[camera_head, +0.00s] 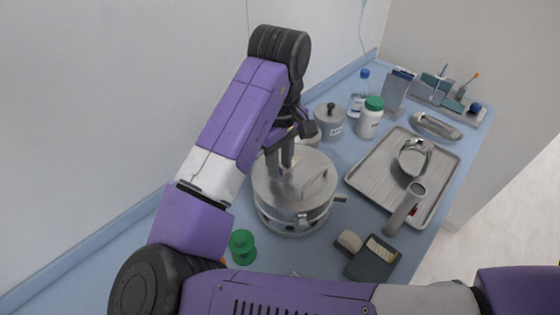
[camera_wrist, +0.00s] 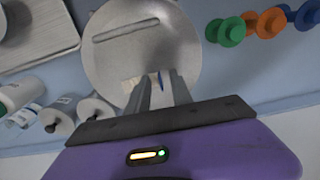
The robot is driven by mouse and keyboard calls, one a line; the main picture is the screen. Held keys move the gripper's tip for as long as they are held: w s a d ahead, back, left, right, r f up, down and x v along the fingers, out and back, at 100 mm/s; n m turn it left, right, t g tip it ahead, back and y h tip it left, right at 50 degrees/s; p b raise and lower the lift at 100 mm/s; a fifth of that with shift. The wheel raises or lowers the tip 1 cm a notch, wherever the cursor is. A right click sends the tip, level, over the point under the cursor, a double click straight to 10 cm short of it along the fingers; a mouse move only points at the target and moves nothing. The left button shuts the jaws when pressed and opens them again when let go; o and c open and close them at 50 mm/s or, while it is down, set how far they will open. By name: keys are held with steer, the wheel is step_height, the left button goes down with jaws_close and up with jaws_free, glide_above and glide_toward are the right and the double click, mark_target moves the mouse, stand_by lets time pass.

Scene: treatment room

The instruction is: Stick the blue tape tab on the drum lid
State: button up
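The drum is a round metal vessel with a flat grey lid (camera_head: 265,183) and a bar handle (camera_head: 314,186). The lid (camera_wrist: 105,55) fills the middle of the wrist view. My gripper (camera_head: 280,168) points down over the lid's far left part, beside the handle. Its two fingers (camera_wrist: 160,76) stand slightly apart, with lid showing between them. A small blue strip, apparently the tape tab (camera_wrist: 161,82), shows between the fingertips at the lid; I cannot tell whether it touches a finger. A pale patch (camera_wrist: 131,84) lies beside the left finger.
A green spool (camera_head: 242,243) stands front left of the drum; orange (camera_wrist: 270,22) and blue spools line up beyond it. A lidded pot (camera_head: 330,121), green-capped bottle (camera_head: 370,118) and metal tray (camera_head: 372,178) are behind and right. A dark box (camera_head: 373,258) sits in front.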

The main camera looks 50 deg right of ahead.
steer(key=shift+r, duration=3.9)
